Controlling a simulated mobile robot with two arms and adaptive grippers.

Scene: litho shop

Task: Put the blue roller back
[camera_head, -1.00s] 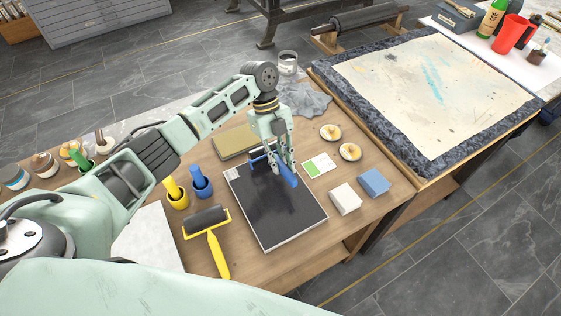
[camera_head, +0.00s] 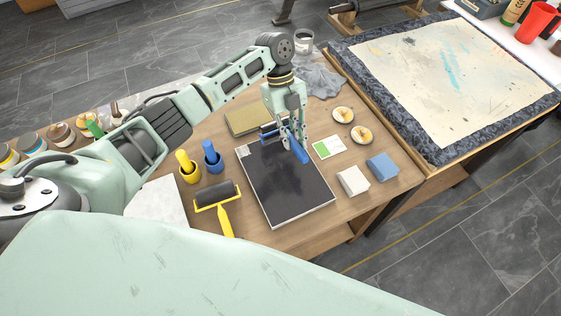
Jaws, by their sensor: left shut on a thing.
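The blue roller (camera_head: 299,150) is in my left gripper (camera_head: 290,139), above the far part of a black slab with a pale edge (camera_head: 285,187). The gripper is shut on it, and its fingers hide part of the roller. I cannot tell whether the roller touches the slab. A blue cup with a blue upright piece (camera_head: 212,158) stands left of the slab. A yellow cup with a yellow upright piece (camera_head: 188,168) stands beside it. A yellow roller with a dark drum (camera_head: 217,197) lies on the table in front of the cups. My right gripper is out of view.
A white block (camera_head: 353,180) and a blue block (camera_head: 382,167) sit right of the slab. Two small round dishes (camera_head: 352,124), a green-and-white card (camera_head: 327,148) and a grey cloth (camera_head: 321,80) lie behind. Ink tins (camera_head: 60,134) line the left.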

